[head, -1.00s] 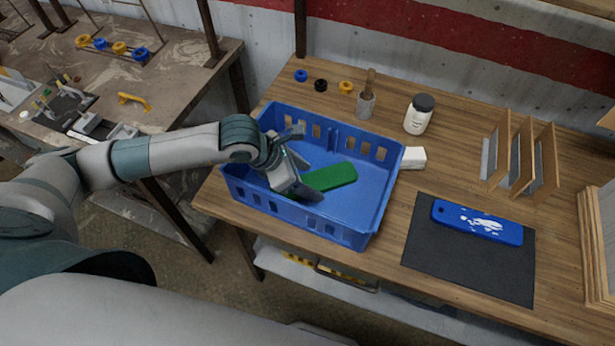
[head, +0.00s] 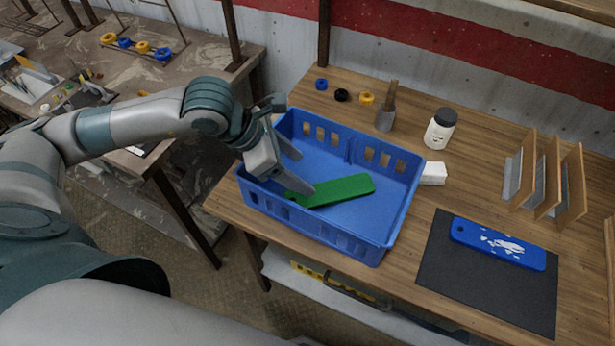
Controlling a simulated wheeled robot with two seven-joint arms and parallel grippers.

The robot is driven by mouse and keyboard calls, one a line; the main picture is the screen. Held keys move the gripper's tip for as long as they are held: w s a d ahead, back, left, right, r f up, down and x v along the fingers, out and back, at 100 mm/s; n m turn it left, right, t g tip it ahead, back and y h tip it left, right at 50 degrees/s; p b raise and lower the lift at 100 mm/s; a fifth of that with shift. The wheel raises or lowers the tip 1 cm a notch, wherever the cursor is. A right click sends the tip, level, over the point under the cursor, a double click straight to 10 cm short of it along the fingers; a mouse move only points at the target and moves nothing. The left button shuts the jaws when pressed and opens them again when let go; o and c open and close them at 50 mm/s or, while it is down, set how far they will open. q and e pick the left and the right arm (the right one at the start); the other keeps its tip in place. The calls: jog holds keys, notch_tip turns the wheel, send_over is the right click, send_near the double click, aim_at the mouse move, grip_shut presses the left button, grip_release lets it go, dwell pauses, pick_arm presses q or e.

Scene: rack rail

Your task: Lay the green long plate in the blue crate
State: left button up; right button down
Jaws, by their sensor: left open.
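The green long plate (head: 340,191) lies flat in the blue crate (head: 400,215), on its floor toward the left and middle. The crate stands on the wooden table. My left gripper (head: 302,172) is open, with its fingers over the left part of the crate, just above the left end of the plate. One finger overlaps the plate's left end in the picture; I cannot tell whether they touch. My right gripper is not in view.
A blue plate with white marks (head: 497,242) lies on a dark mat (head: 470,290) at the right. A white jar (head: 439,130), a white block (head: 434,173), a cup with a brush (head: 385,118) and a wooden rack (head: 545,180) stand around the crate.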

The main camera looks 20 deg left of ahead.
pick_arm(q)
jog(key=shift+s+a+r, duration=0.25)
jog(key=shift+r, duration=0.2)
dwell(0.3)
